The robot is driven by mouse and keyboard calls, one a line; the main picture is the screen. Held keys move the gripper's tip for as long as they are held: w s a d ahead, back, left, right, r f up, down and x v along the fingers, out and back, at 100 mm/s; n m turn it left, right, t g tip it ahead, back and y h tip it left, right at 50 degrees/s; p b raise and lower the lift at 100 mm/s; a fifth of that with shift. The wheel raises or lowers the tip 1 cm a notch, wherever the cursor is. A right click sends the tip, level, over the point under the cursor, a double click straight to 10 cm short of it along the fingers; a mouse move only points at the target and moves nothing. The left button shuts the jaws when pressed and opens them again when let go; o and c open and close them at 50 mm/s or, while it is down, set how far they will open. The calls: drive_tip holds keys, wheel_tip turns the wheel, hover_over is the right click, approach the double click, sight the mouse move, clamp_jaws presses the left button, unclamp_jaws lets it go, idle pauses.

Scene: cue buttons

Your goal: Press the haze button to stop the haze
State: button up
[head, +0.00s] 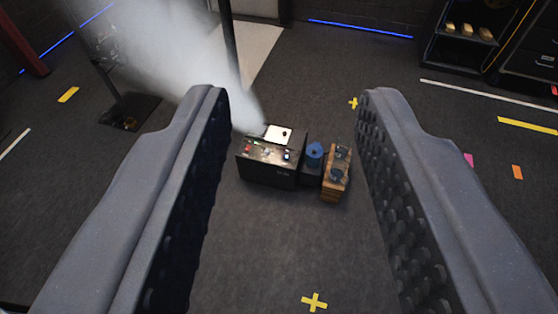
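A black control box (268,172) sits on the dark floor ahead, seen between my fingers. Its top panel carries several small coloured buttons, among them a red one (247,149) and a light blue one (288,156). I cannot read which is the haze button. White haze (175,50) streams up and left from just behind the box. My gripper (292,95) is wide open and empty, its two grey fingers on either side of the box in the picture, with the box beyond them and apart from them.
A dark blue cylinder (314,154) and a wooden block with dark knobs (336,175) stand right of the box. A pole stand (130,112) is at the far left. Shelves (470,35) stand at the back right. The floor in front is clear, with yellow tape marks (314,302).

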drive_tip(key=shift+c, duration=0.3)
clamp_jaws()
idle(1.6)
